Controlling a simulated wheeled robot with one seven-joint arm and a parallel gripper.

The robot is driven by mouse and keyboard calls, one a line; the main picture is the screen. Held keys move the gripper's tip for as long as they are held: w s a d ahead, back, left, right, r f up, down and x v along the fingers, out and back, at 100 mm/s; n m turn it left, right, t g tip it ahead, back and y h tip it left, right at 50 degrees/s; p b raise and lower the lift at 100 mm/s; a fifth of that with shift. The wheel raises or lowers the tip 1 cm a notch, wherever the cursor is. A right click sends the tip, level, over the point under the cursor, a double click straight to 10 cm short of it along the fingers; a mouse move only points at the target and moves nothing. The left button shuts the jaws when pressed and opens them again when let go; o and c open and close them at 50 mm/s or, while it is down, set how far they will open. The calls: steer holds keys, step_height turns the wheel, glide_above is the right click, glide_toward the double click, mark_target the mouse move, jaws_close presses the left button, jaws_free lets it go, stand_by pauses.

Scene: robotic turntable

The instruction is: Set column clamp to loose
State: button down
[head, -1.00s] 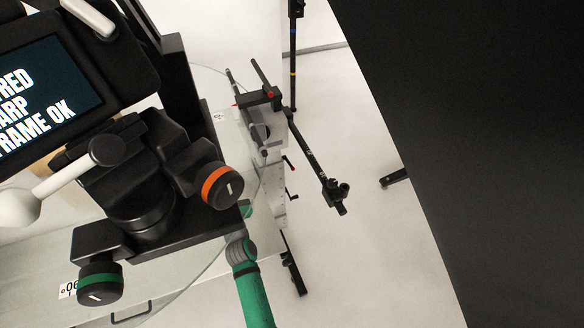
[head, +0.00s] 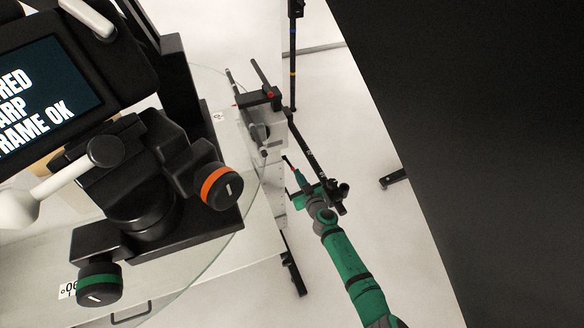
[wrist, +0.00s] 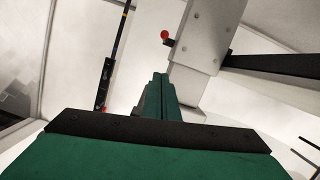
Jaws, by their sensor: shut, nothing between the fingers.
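A light grey column (wrist: 205,40) stands ahead in the wrist view, with a short dark lever ending in a red knob (wrist: 164,35) on its left side. I take this lever for the column clamp; its setting cannot be read. My gripper (wrist: 158,78) is shut and empty, its green fingers pointing towards the column, below the red knob in the picture and apart from it.
A black arm (head: 306,145) slants past my gripper. A glass turntable (head: 222,235) and a black head with an orange-ringed knob (head: 221,185) and a green-ringed knob (head: 99,283) fill the left. A large black panel (head: 480,120) blocks the right. A thin black stand (head: 293,60) rises behind.

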mark_target(292, 167)
steer(key=w+a+f, duration=0.1)
steer(key=w+f, duration=0.1)
steer(key=w, duration=0.1)
steer(key=w+a+f, duration=0.1)
steer(key=w+f, duration=0.1)
steer(key=w, duration=0.1)
steer(key=w+f, duration=0.2)
steer(key=w, duration=0.1)
steer(key=shift+w+a, duration=0.1)
steer(key=shift+a, duration=0.3)
stand_by(0.7)
steer(key=shift+f, duration=0.1)
stand_by(0.3)
